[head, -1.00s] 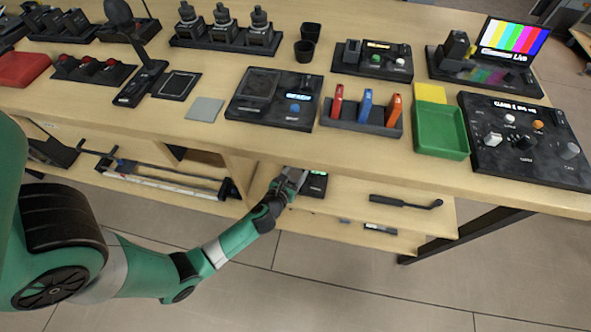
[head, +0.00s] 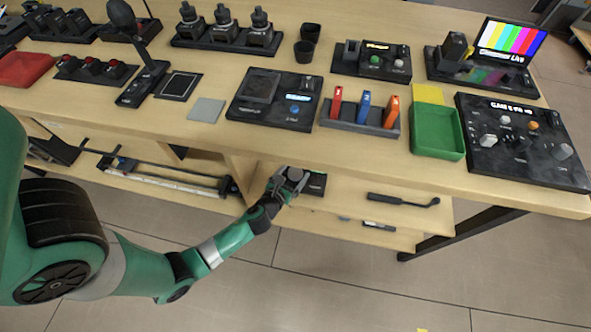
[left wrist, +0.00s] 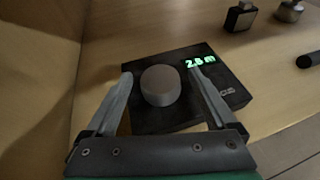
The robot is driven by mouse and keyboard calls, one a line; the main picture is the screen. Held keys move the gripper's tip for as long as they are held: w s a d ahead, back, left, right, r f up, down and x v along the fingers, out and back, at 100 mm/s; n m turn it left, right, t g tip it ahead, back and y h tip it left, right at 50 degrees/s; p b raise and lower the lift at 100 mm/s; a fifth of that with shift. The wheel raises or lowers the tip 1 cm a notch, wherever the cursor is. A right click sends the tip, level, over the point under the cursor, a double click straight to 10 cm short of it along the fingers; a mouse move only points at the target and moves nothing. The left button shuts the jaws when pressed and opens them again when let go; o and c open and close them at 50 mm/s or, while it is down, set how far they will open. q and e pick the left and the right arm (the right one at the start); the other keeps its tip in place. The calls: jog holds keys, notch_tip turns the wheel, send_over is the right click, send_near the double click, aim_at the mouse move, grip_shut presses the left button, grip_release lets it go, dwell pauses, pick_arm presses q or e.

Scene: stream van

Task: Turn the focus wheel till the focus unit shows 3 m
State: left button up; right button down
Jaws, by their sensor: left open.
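The focus unit (left wrist: 190,118) is a flat black box on the lower shelf, with green digits (left wrist: 200,61) that appear to read 2.8 m. The focus wheel (left wrist: 161,86) is a grey round knob on its top. My left gripper (left wrist: 162,74) is open, with one finger on each side of the wheel. A gap shows by the left finger; whether the right finger touches is unclear. In the head view my left gripper (head: 288,180) is at the shelf under the table and partly hides the unit (head: 315,184). My right gripper is not in view.
The tabletop edge (head: 330,156) overhangs the shelf. A wooden upright (head: 238,172) stands left of the unit. A dark handle-like tool (head: 403,200) lies to the right on the shelf (head: 350,192). Small items (left wrist: 240,16) stand beyond the unit in the left wrist view.

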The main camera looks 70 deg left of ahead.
pick_arm(q)
jog(key=p+v, duration=0.2)
jog(key=v, duration=0.7)
jog(key=shift+d, duration=0.15)
jog(key=shift+s+d+r+p, duration=0.2)
jog(key=shift+s+p, duration=0.1)
jog(key=shift+s, duration=0.05)
